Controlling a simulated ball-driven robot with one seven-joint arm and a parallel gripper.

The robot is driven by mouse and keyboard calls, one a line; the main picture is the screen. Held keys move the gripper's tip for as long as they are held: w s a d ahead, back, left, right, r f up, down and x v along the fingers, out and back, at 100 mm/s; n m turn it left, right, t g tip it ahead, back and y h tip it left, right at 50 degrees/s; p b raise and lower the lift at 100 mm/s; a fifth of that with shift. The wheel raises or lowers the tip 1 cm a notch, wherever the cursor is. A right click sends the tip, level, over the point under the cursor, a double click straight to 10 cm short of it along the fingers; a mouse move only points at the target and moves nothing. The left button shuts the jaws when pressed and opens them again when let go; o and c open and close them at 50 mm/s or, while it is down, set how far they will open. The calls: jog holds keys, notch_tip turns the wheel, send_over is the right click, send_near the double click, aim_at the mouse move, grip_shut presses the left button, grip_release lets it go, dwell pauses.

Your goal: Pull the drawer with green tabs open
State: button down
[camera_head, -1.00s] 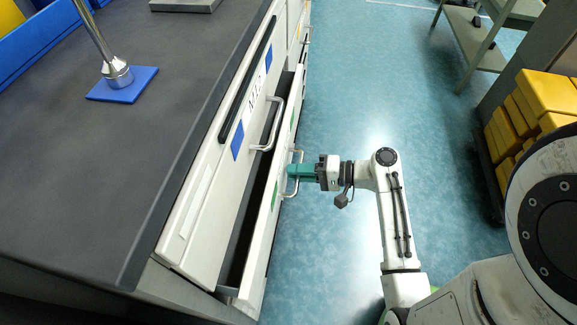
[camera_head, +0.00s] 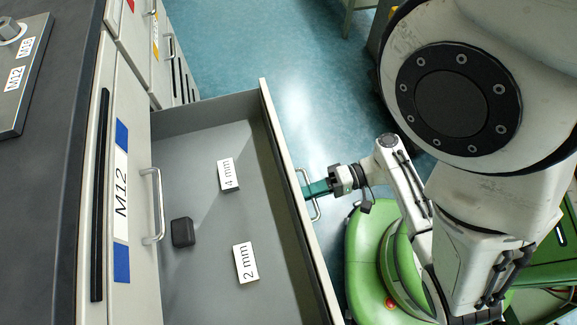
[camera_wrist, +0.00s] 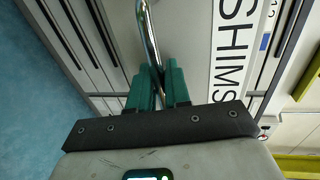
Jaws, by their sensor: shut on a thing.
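The drawer (camera_head: 205,150) stands pulled well out from the cabinet, its grey inside open to view. Its front carries a metal handle (camera_head: 313,196), which also shows in the wrist view (camera_wrist: 149,40) beside a "SHIMS" label (camera_wrist: 232,60). My gripper (camera_head: 312,190) has teal fingers, and they are shut on this handle; in the wrist view the fingers (camera_wrist: 158,88) close around the bar. The green tabs on the drawer front are not visible now.
Inside the drawer lie a dark block (camera_head: 182,232) and labels "4 mm" (camera_head: 229,174) and "2 mm" (camera_head: 246,262). Blue floor (camera_head: 260,50) is clear beyond. My green base stands right of the drawer front.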

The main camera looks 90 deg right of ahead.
jog(key=shift+f+v, duration=0.15)
jog(key=shift+v, duration=0.7)
jog(key=shift+f+v, duration=0.2)
jog(key=shift+v, duration=0.65)
jog(key=shift+s, duration=0.1)
jog(key=c, duration=1.3)
grip_release()
jog(key=shift+o, duration=0.2)
jog(key=v, duration=1)
jog(key=shift+s+b, duration=0.35)
jog(key=shift+s, duration=0.05)
jog(key=shift+d+r, duration=0.1)
jog(key=shift+d, duration=0.05)
